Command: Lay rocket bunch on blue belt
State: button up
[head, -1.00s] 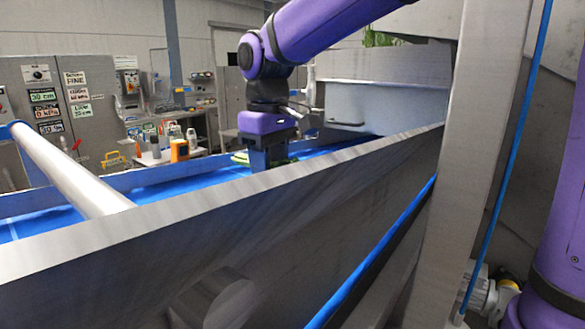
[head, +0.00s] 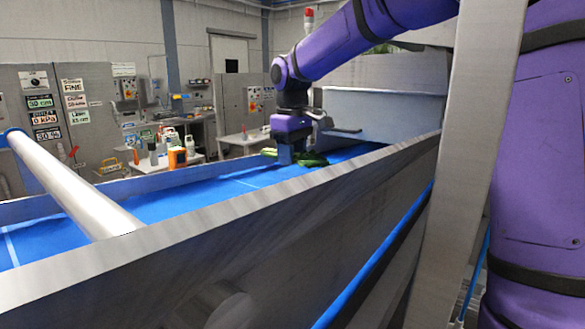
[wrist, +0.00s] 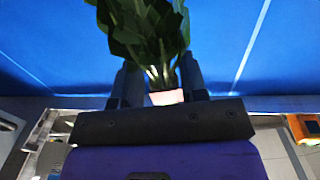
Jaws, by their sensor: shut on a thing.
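The rocket bunch (head: 308,158) is a leafy green bundle. In the wrist view the bunch (wrist: 145,28) has pale stems and a light pinkish band near its base. My gripper (head: 285,157) is shut on the stem end, with a dark finger on each side in the wrist view (wrist: 160,82). The blue belt (head: 165,205) runs along the trough, and it fills the background of the wrist view (wrist: 50,45). The bunch is low over the belt. I cannot tell whether it touches the belt.
A metal side wall (head: 235,225) of the trough stands between my body and the belt. A white roller (head: 75,185) crosses the belt at left. A grey metal hood (head: 385,108) stands at the far right end. Bare belt lies left of the gripper.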

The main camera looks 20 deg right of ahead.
jog(key=shift+w+d+f, duration=0.1)
jog(key=shift+f, duration=0.8)
jog(key=shift+w+d+f, duration=0.1)
jog(key=shift+f, duration=0.8)
jog(key=o, duration=0.9)
jog(key=shift+o, duration=0.2)
notch_tip(320, 180, up, 12)
jog(key=shift+r, duration=0.1)
